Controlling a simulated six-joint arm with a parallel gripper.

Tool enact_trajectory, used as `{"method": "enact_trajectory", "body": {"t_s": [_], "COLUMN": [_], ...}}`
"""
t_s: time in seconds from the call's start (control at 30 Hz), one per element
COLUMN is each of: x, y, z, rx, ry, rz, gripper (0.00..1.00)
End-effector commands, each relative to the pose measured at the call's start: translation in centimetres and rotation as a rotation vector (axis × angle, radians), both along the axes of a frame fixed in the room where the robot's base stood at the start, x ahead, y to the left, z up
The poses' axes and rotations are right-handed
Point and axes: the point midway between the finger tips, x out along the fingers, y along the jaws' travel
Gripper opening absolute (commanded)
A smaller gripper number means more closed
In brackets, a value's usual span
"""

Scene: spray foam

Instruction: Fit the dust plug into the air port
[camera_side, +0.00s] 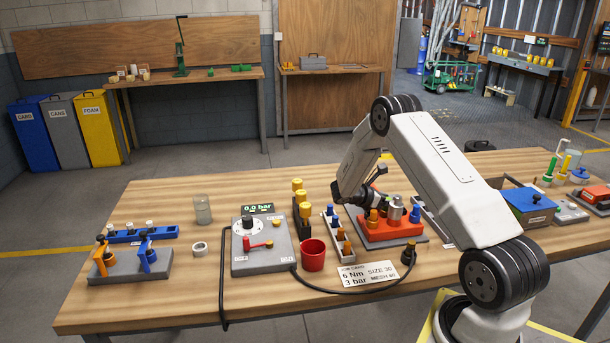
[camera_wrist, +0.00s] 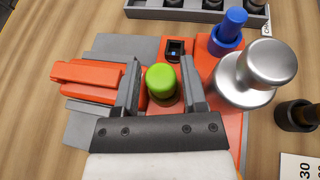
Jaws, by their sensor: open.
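In the wrist view my gripper (camera_wrist: 161,76) is open, with one finger on each side of a round green-topped piece (camera_wrist: 160,83). Small gaps show between the fingers and this piece. It stands at the orange fixture (camera_wrist: 233,128); whether it is the dust plug I cannot tell. Just beyond it is a small dark socket with a blue inside (camera_wrist: 174,50), possibly the air port. A blue-capped piece (camera_wrist: 230,27) and a silver cylinder (camera_wrist: 257,73) stand upright to the right. In the side view my arm reaches the orange fixture (camera_side: 378,235), and my fingertips are mostly hidden.
A narrow rack of small parts (camera_side: 337,238) lies left of the fixture in the side view. A red cup (camera_side: 313,256), a label card (camera_side: 368,275) and a black hose (camera_side: 335,291) are near the front. A grey gauge box (camera_side: 262,262) stands further left.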

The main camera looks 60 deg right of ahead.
Motion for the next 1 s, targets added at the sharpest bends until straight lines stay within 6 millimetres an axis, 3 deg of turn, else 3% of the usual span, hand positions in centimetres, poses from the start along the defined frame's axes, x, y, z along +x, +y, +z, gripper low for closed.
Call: {"method": "enact_trajectory", "body": {"t_s": [0.53, 1.0], "x": [4.1, 4.8], "y": [6.6, 7.8], "z": [3.2, 3.8], "rx": [0.000, 0.002], "ry": [0.000, 0.001], "rz": [0.001, -0.001], "gripper": [0.54, 0.54]}}
